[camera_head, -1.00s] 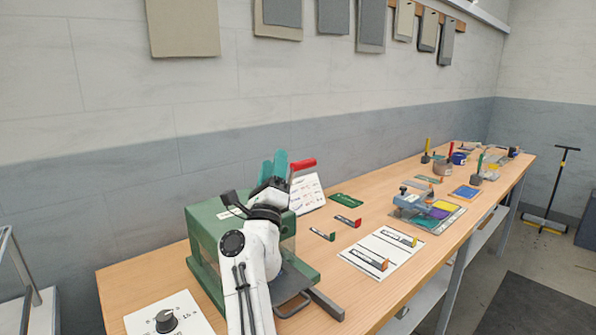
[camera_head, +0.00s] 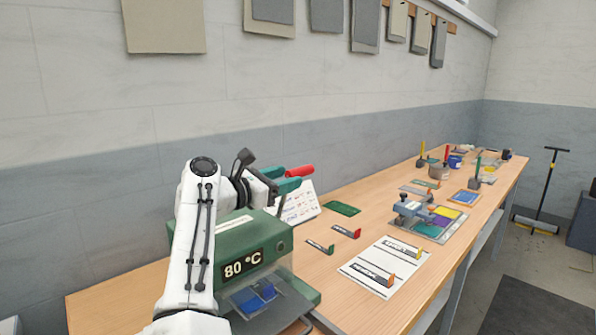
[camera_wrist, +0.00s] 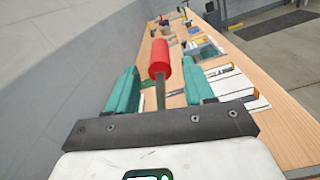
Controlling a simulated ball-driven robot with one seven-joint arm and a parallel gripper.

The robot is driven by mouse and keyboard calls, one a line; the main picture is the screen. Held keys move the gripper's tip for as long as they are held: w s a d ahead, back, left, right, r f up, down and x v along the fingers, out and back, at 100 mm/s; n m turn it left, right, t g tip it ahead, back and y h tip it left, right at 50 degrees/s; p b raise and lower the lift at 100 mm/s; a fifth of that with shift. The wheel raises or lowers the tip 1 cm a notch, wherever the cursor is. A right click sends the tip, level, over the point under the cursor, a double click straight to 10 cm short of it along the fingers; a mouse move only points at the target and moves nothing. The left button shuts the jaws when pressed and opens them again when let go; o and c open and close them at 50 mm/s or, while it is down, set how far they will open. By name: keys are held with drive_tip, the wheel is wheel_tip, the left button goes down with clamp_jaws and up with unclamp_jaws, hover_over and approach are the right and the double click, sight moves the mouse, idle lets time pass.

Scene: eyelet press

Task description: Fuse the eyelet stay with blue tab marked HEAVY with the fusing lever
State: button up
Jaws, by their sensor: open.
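The green fusing press (camera_head: 250,262) shows 80 °C on its front. A blue piece (camera_head: 255,297) sits low inside its front opening; I cannot read any mark on it. The red-handled fusing lever (camera_head: 299,171) rises beside my gripper (camera_head: 285,180). In the wrist view, the red grip (camera_wrist: 160,59) stands between the teal fingers of my gripper (camera_wrist: 154,88), with space on both sides. My gripper is open and not closed on the lever.
Stays with green (camera_head: 320,247), red (camera_head: 347,232) and orange (camera_head: 378,275) tabs lie on the bench, the orange one on a white card (camera_head: 352,267). A green mat (camera_head: 343,208) and a small clamp station (camera_head: 410,210) are farther back.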

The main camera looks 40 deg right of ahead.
sight(298, 174)
drive_tip(key=shift+w+d+p, duration=0.1)
drive_tip(key=shift+d+p, duration=0.3)
drive_tip(key=shift+d, duration=2)
drive_tip(key=shift+c, duration=0.5)
clamp_jaws()
